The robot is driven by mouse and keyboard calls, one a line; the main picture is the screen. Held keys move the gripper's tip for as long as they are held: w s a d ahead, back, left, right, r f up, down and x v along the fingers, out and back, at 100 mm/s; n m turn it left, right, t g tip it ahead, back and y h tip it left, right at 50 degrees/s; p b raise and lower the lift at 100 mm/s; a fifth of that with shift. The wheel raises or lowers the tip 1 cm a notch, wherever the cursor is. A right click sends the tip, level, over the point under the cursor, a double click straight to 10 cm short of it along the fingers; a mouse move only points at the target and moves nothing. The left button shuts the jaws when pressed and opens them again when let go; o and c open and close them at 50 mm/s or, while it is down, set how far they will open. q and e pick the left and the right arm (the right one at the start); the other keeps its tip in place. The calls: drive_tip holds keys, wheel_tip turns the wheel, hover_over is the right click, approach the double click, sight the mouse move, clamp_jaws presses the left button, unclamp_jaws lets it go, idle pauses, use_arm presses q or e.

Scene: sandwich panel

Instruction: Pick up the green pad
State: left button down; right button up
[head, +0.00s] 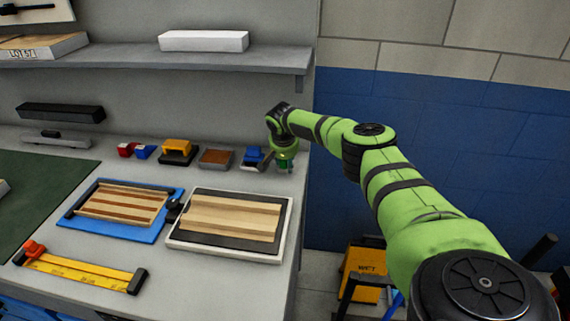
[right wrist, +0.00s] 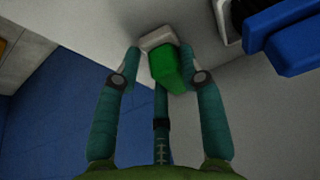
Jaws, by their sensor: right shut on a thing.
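The green pad (right wrist: 165,64) shows in the right wrist view as a bright green block, with a pale grey piece (right wrist: 157,38) touching its far end. My right gripper (right wrist: 160,60) is shut on the green pad, with a finger on either side. In the head view my right gripper (head: 285,166) is at the back right of the bench, low over its top. The pad is mostly hidden there by the gripper, and I cannot tell whether it is clear of the bench. My left gripper is not in view.
A blue-and-grey item (head: 252,160) stands just left of my right gripper, with a brown pad block (head: 215,158) and a yellow-and-black item (head: 178,151) further left. A framed wooden panel (head: 176,246) lies in front. A shelf (head: 150,58) overhangs the bench's back.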

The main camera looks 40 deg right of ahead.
drive_tip(key=shift+r, duration=0.65)
wheel_tip(320, 180, up, 3)
drive_tip(key=shift+f+b, duration=0.1)
drive_tip(key=shift+b, duration=0.4)
drive_tip(key=s+r, duration=0.2)
drive_tip(key=s, duration=0.2)
drive_tip(key=s+r+b, duration=0.1)
drive_tip(key=s+r, duration=0.1)
drive_tip(key=s, duration=0.1)
drive_tip(key=s+d+r, duration=0.1)
drive_tip(key=s+r, duration=0.2)
drive_tip(key=s, duration=0.1)
drive_tip(key=shift+s+b, duration=0.35)
drive_tip(key=shift+f, duration=0.1)
drive_tip(key=shift+o, duration=1.3)
drive_tip(key=shift+c, duration=0.6)
